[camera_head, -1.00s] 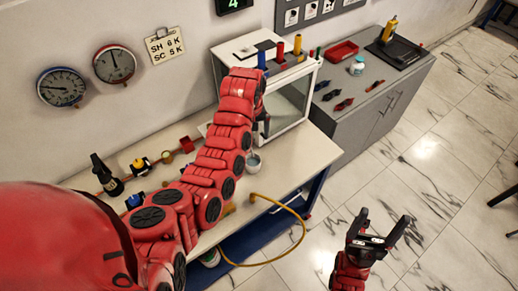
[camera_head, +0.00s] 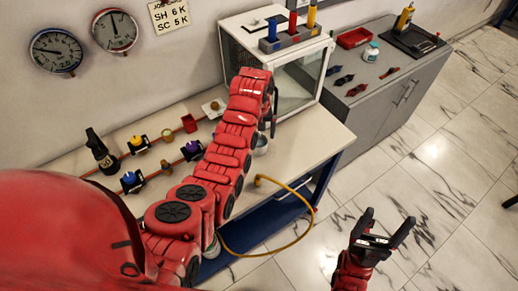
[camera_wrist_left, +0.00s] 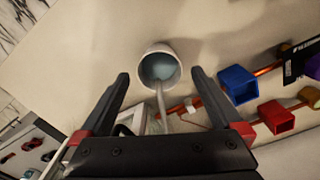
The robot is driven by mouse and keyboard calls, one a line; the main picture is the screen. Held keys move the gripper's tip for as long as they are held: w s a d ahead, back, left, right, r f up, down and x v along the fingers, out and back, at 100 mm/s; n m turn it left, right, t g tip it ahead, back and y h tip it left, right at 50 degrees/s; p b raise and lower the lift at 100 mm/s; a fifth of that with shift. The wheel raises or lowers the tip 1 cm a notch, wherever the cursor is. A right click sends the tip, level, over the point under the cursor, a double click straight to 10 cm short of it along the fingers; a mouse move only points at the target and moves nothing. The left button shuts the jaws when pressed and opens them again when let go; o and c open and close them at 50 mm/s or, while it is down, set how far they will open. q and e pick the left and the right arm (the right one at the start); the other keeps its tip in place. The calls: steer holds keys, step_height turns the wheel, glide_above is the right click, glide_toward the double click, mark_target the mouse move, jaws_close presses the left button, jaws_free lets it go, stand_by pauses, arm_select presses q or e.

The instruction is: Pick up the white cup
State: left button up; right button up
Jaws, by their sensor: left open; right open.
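The white cup (camera_wrist_left: 160,66) stands near the middle of the left wrist view, its round mouth showing a bluish-grey inside. A thin pale strip runs from it toward my wrist; I cannot tell whether it is a handle. My left gripper (camera_wrist_left: 160,78) is open, with one finger on each side of the cup in the picture and a gap to each. In the head view the cup (camera_head: 262,144) shows in part beside my left arm, on the bench, just below my left gripper (camera_head: 269,122). My right gripper (camera_head: 388,230) is open and empty over the floor.
A white glass-walled cabinet (camera_head: 296,88) stands behind the cup, with a rack of coloured cylinders (camera_head: 292,38) on top. A yellow hose (camera_head: 303,225) hangs over the bench's front edge.

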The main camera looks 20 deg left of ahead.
mark_target(259, 140)
arm_select(q)
steer(key=f+p, duration=0.2)
steer(key=shift+w+a+f, duration=0.1)
steer(key=shift+w+f, duration=0.25)
steer(key=shift+f, duration=1.05)
steer(key=c, duration=1.4)
steer(key=shift+o, duration=0.2)
steer(key=shift+r, duration=0.15)
